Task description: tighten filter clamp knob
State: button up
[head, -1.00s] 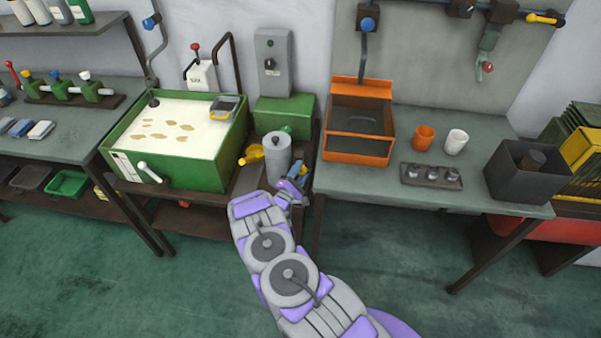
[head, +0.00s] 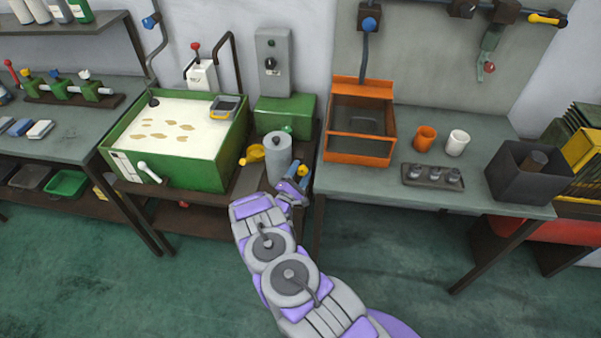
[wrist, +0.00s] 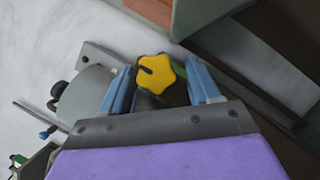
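The clamp knob (wrist: 160,73) is a yellow star shape with a dark slot-like mark. In the wrist view it sits between the blue fingertips of my gripper (wrist: 162,82). The fingers stand apart on either side of it, with narrow gaps; I cannot tell whether either touches. In the head view my gripper (head: 298,178) is low at the right of the grey filter cylinder (head: 278,158), and a bit of the yellow knob (head: 303,169) shows beyond the fingers. The clamp itself is mostly hidden. The grey cylinder (wrist: 88,98) also shows left of my gripper in the wrist view.
A green tank (head: 200,170) of pale liquid stands left of the filter. A yellow part (head: 252,154) lies between them. The right bench (head: 400,190) holds an orange bin (head: 358,150), cups and a dark box, its left edge close to my gripper.

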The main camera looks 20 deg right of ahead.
jog(key=shift+o, duration=0.2)
jog(key=shift+r, duration=0.15)
jog(key=shift+s, duration=0.1)
jog(key=p+v, duration=0.1)
jog(key=v, duration=1.6)
jog(key=shift+a, duration=0.2)
